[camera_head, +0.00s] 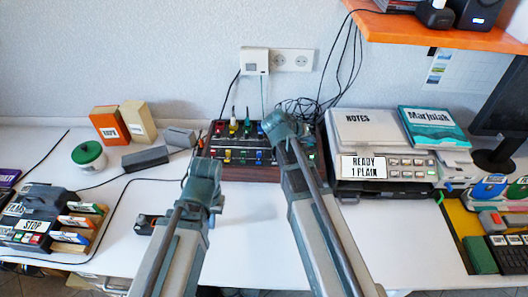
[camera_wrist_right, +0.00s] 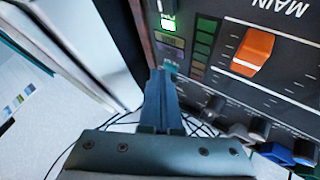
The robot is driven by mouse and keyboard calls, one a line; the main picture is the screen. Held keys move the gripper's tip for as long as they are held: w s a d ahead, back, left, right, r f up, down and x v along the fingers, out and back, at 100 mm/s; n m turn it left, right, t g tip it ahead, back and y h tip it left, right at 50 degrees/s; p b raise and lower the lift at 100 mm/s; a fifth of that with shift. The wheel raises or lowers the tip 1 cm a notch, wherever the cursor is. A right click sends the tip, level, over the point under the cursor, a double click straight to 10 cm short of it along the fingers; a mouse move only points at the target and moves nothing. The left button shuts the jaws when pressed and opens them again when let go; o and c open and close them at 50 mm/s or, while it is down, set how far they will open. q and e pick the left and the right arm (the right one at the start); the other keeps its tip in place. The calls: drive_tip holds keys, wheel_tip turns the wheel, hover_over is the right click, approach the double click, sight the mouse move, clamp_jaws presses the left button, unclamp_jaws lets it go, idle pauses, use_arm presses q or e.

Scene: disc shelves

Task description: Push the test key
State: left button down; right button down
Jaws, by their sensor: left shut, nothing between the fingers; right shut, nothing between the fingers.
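A dark control panel with wooden sides (camera_head: 245,172) stands against the wall; its right part is partly hidden by my right arm. In the right wrist view its face appears tilted, with a lit green key (camera_wrist_right: 168,23), an orange slider knob (camera_wrist_right: 253,52) and the word MAIN. No label reading TEST is legible, so I cannot tell which key is the test key. My right gripper (camera_wrist_right: 161,75) is shut and empty, its tips close to the panel's edge; contact is unclear. My left gripper (camera_head: 202,150) is shut and empty in front of the panel's left end; its fingertips are hardly visible.
A printer-like device (camera_head: 385,167) with a notes box (camera_head: 368,130) stands right of the panel. Loose cables hang behind the panel.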

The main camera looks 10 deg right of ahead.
sight(308, 146)
use_arm(q)
drive_tip(key=shift+r, duration=0.15)
use_arm(e)
drive_tip(key=shift+r, duration=0.2)
use_arm(q)
drive_tip(key=shift+r+p, duration=0.65)
drive_tip(key=shift+p, duration=0.1)
use_arm(e)
drive_tip(key=shift+r, duration=0.6)
